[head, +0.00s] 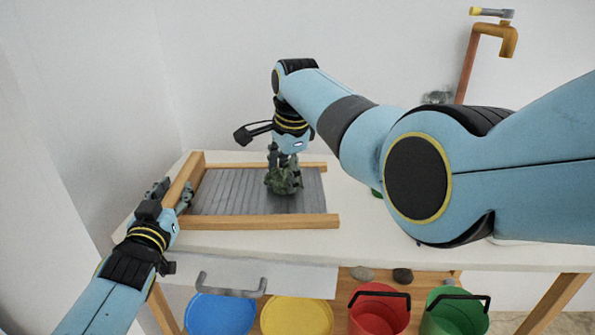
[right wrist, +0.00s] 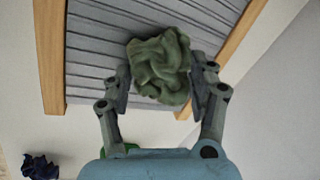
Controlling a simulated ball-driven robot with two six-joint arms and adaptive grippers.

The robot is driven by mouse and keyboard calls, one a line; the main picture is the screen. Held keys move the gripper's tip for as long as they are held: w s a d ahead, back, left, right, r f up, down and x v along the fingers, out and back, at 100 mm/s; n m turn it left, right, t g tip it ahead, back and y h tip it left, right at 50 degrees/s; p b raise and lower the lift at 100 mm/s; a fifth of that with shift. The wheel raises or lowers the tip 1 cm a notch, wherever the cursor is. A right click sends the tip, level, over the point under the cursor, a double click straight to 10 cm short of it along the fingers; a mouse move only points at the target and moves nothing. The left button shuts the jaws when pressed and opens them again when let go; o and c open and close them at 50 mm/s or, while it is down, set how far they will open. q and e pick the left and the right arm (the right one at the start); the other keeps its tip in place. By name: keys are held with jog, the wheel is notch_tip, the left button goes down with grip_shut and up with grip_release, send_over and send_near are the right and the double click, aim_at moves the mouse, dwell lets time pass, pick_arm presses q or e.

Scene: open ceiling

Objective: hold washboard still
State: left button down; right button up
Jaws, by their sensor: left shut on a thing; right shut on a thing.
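The washboard (head: 230,197) lies flat on the white table, a grey ribbed plate in a wooden frame. My left gripper (head: 179,197) is at its left wooden rail (head: 184,181) and is shut on it. My right gripper (head: 284,167) is over the right part of the ribbed plate, shut on a crumpled green cloth (head: 284,182). The cloth appears to rest on the ribs. In the right wrist view the green cloth (right wrist: 161,66) sits between both fingers, with the ribbed plate (right wrist: 95,50) behind it.
Blue (head: 220,313), yellow (head: 297,316), red (head: 379,311) and green (head: 455,313) buckets stand below the table's front edge. A tap (head: 497,38) is on the wall at right. A dark blue crumpled item (right wrist: 40,167) lies on the table (right wrist: 60,137). My right arm hides much of the table's right side.

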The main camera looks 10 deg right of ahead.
jog(key=shift+s+d, duration=0.25)
jog(key=shift+d, duration=0.9)
jog(key=shift+s+d, duration=0.2)
jog(key=shift+d, duration=0.95)
jog(key=shift+s+d, duration=0.25)
jog(key=shift+d, duration=0.9)
jog(key=shift+w+a, duration=0.25)
jog(key=shift+a, duration=0.9)
jog(key=shift+w+a, duration=0.2)
jog(key=shift+a, duration=0.95)
jog(key=shift+w+a, duration=0.25)
jog(key=shift+a, duration=0.9)
jog(key=shift+s+d+r, duration=0.1)
jog(key=shift+s+d, duration=0.15)
jog(key=shift+d, duration=0.9)
jog(key=shift+s+d+f, duration=0.1)
jog(key=shift+s+d, duration=0.1)
jog(key=shift+d, duration=1)
jog(key=shift+s+d+r, duration=0.1)
jog(key=shift+s+d, duration=0.15)
jog(key=shift+d, duration=0.9)
notch_tip(320, 180, up, 8)
jog(key=shift+a, duration=0.15)
jog(key=shift+w, duration=0.1)
jog(key=shift+f, duration=0.25)
